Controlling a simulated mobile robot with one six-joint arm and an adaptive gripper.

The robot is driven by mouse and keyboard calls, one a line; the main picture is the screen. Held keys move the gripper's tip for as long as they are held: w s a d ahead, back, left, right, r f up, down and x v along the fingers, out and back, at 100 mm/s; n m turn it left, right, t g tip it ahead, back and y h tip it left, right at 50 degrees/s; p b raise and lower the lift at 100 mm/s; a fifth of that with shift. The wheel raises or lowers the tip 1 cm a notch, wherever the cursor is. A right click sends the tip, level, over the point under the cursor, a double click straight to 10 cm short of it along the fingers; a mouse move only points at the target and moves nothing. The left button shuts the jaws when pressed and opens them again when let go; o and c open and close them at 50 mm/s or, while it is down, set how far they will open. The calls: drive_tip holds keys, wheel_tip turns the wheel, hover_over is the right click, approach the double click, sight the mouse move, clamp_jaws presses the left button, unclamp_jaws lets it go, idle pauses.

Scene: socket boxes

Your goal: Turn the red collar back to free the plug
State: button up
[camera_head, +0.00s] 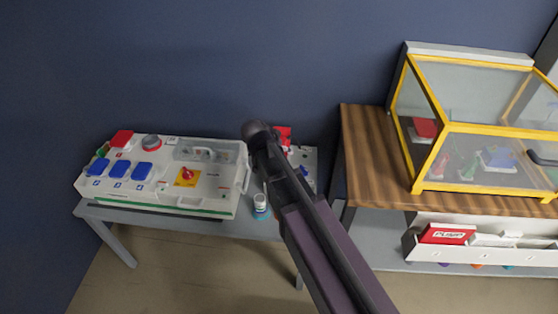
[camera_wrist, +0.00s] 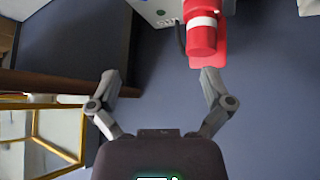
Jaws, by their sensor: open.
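A red cylindrical plug piece with a white band (camera_wrist: 202,38) shows at the top of the wrist view, right of centre. It projects from a light grey box (camera_wrist: 158,10), with a flat red part (camera_wrist: 216,57) behind it. I cannot tell where the red collar ends and the plug begins. My gripper (camera_wrist: 161,76) is open and empty, fingers spread wide. The red piece lies beyond the right fingertip, apart from it as far as I can tell. In the head view my arm hides the gripper and most of the box; some red (camera_head: 283,132) shows beside it.
A white control panel (camera_head: 215,208) with blue and red covers stands at left on the grey table (camera_head: 262,229). A small bottle (camera_head: 261,206) stands near my arm. At right, a yellow-framed clear case (camera_head: 436,187) stands on a wooden top (camera_head: 365,160). A white bin (camera_head: 413,249) is below.

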drive_tip(key=w+a+f+t+b, duration=0.1)
drive_tip(key=a, duration=0.5)
drive_tip(key=shift+w+m+t+b, duration=0.15)
drive_tip(key=shift+m+t+b, duration=0.15)
drive_tip(key=shift+w+d+f, duration=0.1)
drive_tip(key=shift+f, duration=0.1)
drive_tip(key=b+x, duration=0.8)
drive_tip(key=x, duration=0.4)
drive_tip(key=shift+f+b, duration=0.1)
drive_tip(key=shift+b, duration=0.3)
drive_tip(key=shift+w+d+f+b, duration=0.25)
drive_tip(key=shift+w+f+b, duration=0.25)
drive_tip(key=c, duration=0.9)
